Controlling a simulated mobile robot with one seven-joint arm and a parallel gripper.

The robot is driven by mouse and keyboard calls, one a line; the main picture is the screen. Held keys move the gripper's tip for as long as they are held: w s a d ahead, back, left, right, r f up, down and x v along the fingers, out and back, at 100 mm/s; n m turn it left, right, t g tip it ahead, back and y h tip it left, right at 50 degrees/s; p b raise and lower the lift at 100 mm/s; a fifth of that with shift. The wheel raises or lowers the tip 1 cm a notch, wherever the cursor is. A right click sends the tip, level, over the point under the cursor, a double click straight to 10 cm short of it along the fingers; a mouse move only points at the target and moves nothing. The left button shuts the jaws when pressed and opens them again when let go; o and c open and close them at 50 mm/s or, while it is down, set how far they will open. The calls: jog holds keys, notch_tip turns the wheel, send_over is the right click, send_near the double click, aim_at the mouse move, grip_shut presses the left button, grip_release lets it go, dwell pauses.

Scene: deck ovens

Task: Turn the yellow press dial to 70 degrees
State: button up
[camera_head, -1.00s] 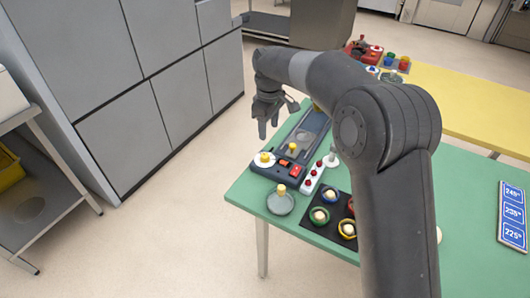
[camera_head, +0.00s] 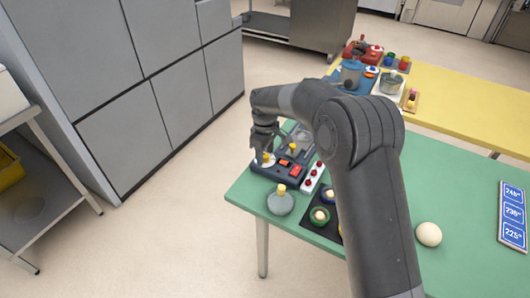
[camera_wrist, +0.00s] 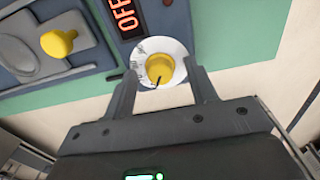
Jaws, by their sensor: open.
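The yellow press dial (camera_wrist: 160,69) sits on a round white scale plate (camera_wrist: 145,48) at the corner of the dark blue-grey press, beside an OFF display (camera_wrist: 123,12). In the wrist view my gripper (camera_wrist: 160,92) is open, with one finger on each side of the dial. I cannot tell whether either finger touches it. A dark pointer mark shows at the lower left of the dial. In the head view my gripper (camera_head: 264,150) is over the dial's corner of the press (camera_head: 283,176) and hides most of the dial.
A grey round piece with a yellow knob (camera_head: 281,203) stands in front of the press. Red buttons (camera_head: 312,178) and a dark tray of coloured cups (camera_head: 325,222) are to the right.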

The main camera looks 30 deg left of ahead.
jog(key=shift+c, duration=0.4)
jog(key=c, duration=0.9)
jog(key=shift+m, duration=0.3)
jog(key=m, duration=0.3)
jog(key=shift+m, duration=2.1)
jog(key=o, duration=1)
